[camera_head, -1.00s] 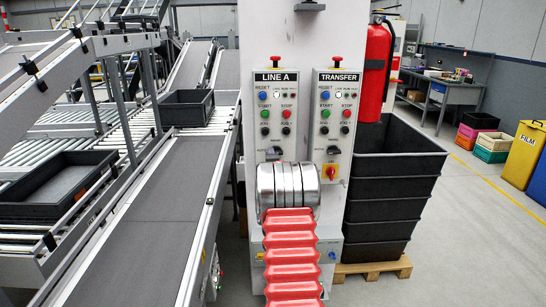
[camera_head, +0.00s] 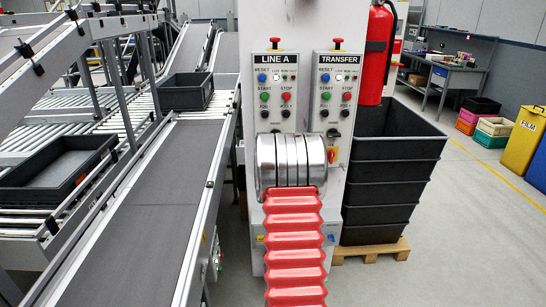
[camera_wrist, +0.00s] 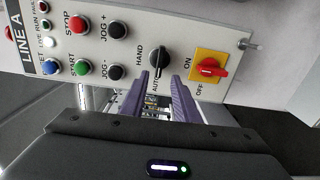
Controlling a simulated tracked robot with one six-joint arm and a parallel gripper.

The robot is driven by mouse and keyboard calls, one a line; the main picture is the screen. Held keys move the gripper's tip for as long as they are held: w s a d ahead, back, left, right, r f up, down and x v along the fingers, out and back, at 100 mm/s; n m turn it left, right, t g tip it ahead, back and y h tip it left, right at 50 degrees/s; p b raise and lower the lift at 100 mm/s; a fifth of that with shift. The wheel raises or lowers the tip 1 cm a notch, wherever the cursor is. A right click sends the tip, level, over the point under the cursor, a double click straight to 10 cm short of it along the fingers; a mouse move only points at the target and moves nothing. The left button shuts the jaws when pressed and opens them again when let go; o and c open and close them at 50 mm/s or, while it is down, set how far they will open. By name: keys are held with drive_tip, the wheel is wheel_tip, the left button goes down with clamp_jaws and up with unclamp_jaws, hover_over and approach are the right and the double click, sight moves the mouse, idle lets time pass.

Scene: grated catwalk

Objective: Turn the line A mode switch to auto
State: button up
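The line A panel (camera_head: 276,95) stands on the pale column, left of the transfer panel. In the wrist view it appears turned sideways, with the line A mode switch (camera_wrist: 158,57) as a black knob. Its long side runs up and down in that picture, HAND at its left and its lower end toward AUTO. I cannot tell which end is the pointer. My gripper (camera_wrist: 158,82) is open, its two purple-grey fingers apart just below the knob in the picture. Contact cannot be judged. In the head view my arm hides the switch and gripper.
A red ON/OFF switch (camera_wrist: 211,68) on a yellow plate sits right of the knob in the wrist view; jog buttons (camera_wrist: 117,31) sit left. The transfer panel (camera_head: 338,95) is close beside. A fire extinguisher (camera_head: 376,55), stacked black crates (camera_head: 390,165) and a conveyor (camera_head: 150,200) flank the column.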

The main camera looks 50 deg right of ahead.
drive_tip(key=v, duration=0.8)
drive_tip(key=shift+a, duration=0.2)
drive_tip(key=shift+s+f, duration=0.1)
idle(0.3)
